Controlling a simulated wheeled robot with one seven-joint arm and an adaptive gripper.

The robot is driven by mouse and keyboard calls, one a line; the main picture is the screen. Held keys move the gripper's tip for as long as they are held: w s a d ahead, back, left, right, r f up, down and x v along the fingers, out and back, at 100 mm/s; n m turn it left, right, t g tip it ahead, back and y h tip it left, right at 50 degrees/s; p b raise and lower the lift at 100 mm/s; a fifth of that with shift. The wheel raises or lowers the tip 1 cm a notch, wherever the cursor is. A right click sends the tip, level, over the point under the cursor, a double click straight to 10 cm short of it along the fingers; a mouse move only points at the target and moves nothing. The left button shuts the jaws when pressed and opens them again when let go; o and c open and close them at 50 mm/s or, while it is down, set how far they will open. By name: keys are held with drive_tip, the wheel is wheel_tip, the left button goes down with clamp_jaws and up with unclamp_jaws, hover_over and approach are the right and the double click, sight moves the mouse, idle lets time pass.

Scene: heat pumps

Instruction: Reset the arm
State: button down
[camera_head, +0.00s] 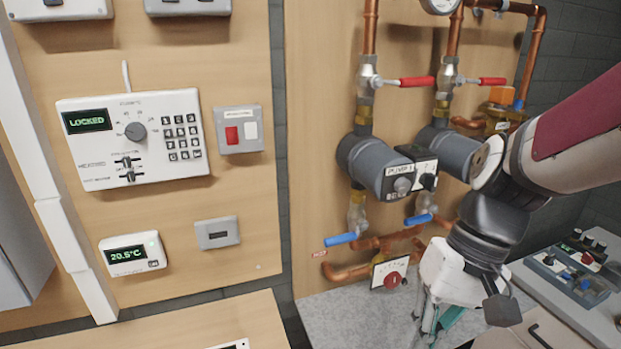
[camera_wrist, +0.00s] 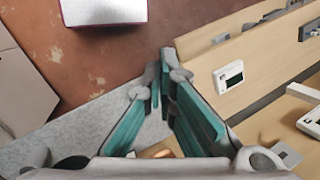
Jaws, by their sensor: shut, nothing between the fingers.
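My arm comes in from the right side of the head view and bends down in front of the pipework. My gripper (camera_head: 436,325) points downward at the lower edge of that view, by the grey surface, with green finger pads partly cut off. In the wrist view my gripper (camera_wrist: 160,82) has its two green-padded fingers meeting at the tips. It is shut with nothing between the fingers.
Pumps (camera_head: 374,165) and copper pipes with red valve handles (camera_head: 417,82) and blue valve handles (camera_head: 341,239) stand close left of my arm. A control panel (camera_head: 133,139) reads LOCKED. A switch box (camera_head: 568,272) lies at lower right.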

drive_tip(key=s+d+r+t+h, duration=0.2)
drive_tip(key=d+r+t+h, duration=0.1)
drive_tip(key=d+r+t, duration=0.2)
wheel_tip(320, 180, up, 5)
drive_tip(key=t, duration=0.2)
drive_tip(key=shift+f+t, duration=0.15)
drive_tip(key=shift+t, duration=0.15)
